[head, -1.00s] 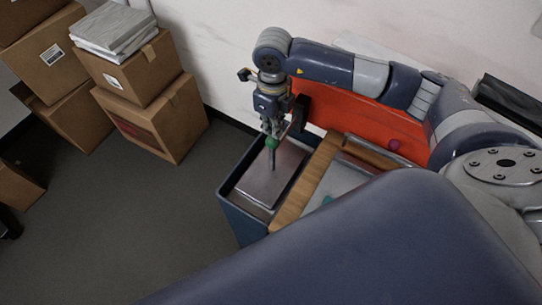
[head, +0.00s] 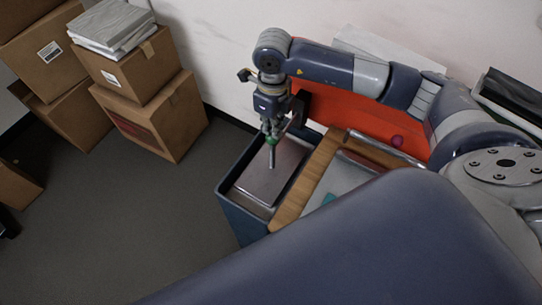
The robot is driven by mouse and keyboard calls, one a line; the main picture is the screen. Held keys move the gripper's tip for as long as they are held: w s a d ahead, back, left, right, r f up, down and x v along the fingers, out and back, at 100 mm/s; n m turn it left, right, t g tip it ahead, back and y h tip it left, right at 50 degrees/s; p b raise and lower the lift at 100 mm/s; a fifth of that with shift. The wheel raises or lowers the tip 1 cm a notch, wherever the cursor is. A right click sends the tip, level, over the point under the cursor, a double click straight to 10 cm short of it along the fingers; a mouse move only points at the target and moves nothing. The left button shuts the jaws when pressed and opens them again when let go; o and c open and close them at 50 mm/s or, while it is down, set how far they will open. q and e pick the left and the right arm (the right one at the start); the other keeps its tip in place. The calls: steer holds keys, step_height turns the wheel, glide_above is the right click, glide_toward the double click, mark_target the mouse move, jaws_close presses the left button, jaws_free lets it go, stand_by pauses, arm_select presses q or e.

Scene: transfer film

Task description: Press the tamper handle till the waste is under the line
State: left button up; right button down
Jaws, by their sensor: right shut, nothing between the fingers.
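The tamper is a flat grey metal plate (head: 270,182) inside a dark blue bin (head: 240,222). A thin upright rod rises from the plate to a small green handle (head: 270,139). My right gripper (head: 269,131) points down over the handle; its fingertips are at the top of the handle, and I cannot tell whether they touch it. It is shut and holds nothing. The plate sits low inside the rim and hides the waste; I cannot see a line on the bin wall. My left gripper is out of view.
A wooden-edged counter (head: 308,178) with a grey sink-like recess adjoins the bin on the right, with an orange-red panel (head: 345,128) behind. Cardboard boxes (head: 152,115) are stacked at the left by the wall. The floor (head: 130,215) left of the bin is clear.

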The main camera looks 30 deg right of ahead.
mark_target(272, 145)
steer(key=shift+f+b, duration=3.6)
steer(key=shift+f, duration=0.55)
steer(key=shift+r+p, duration=1.5)
steer(key=shift+r, duration=0.85)
steer(key=shift+r+p, duration=2.6)
steer(key=shift+r, duration=2.2)
